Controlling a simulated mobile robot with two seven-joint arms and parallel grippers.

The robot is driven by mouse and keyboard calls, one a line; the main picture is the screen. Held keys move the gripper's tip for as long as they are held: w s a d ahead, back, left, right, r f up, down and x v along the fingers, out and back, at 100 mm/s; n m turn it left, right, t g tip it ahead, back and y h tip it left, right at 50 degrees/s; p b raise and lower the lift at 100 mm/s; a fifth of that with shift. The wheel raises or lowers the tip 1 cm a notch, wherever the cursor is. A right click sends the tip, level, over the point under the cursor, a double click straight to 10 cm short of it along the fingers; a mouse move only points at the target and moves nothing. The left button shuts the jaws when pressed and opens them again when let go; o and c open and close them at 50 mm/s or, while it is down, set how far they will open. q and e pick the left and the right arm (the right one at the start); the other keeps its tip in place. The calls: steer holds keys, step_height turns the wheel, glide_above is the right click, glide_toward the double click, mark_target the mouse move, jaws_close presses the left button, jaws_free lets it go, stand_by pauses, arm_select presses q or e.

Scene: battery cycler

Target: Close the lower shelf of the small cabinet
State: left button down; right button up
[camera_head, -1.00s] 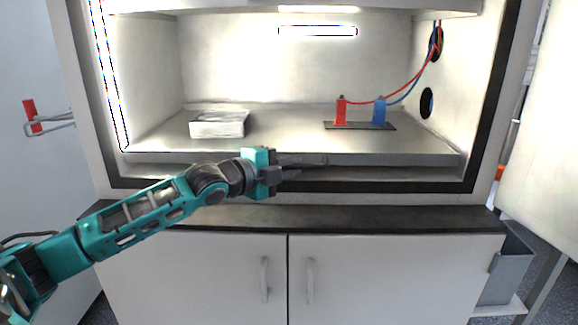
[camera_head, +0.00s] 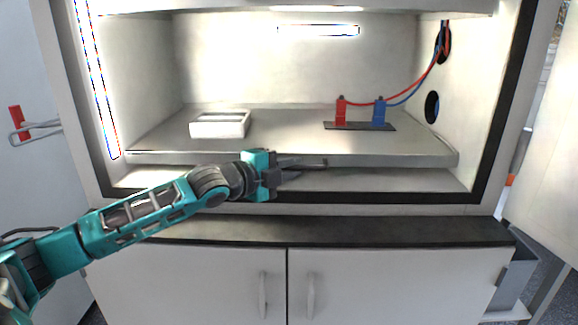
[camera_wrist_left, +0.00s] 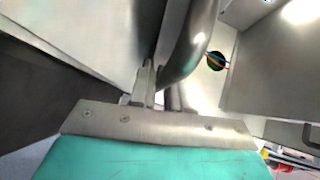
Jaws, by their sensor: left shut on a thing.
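The lower shelf (camera_head: 275,130) of the small cabinet is a grey sliding board with a front lip and a handle (camera_head: 318,163) at its middle. My left gripper (camera_head: 300,170) reaches in from the left and is shut on this handle. In the left wrist view the handle (camera_wrist_left: 192,42) is a curved metal bar beside the fingers (camera_wrist_left: 158,88). The exact grip is partly hidden by the gripper body. The shelf stands just inside the cabinet frame, with a strip of cabinet floor (camera_head: 400,180) showing below and in front of it. My right gripper is not in view.
A white tray (camera_head: 220,131) and a dark plate with a red clamp (camera_head: 341,110) and a blue clamp (camera_head: 379,111) stand on the shelf. Red and blue cables run to the right wall. A black ledge (camera_head: 330,231) lies below, above two closed doors.

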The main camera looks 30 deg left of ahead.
arm_select(q)
steer(key=c, duration=1.2)
jaws_free()
steer(key=shift+w+a, duration=0.2)
steer(key=shift+s, duration=0.1)
steer(key=shift+s+a, duration=0.1)
steer(key=shift+s, duration=0.3)
steer(key=v, duration=0.4)
steer(key=shift+s+b, duration=0.1)
steer(key=shift+b, duration=0.2)
steer(key=p+v, duration=0.3)
steer(key=v, duration=0.5)
steer(key=shift+r, duration=0.15)
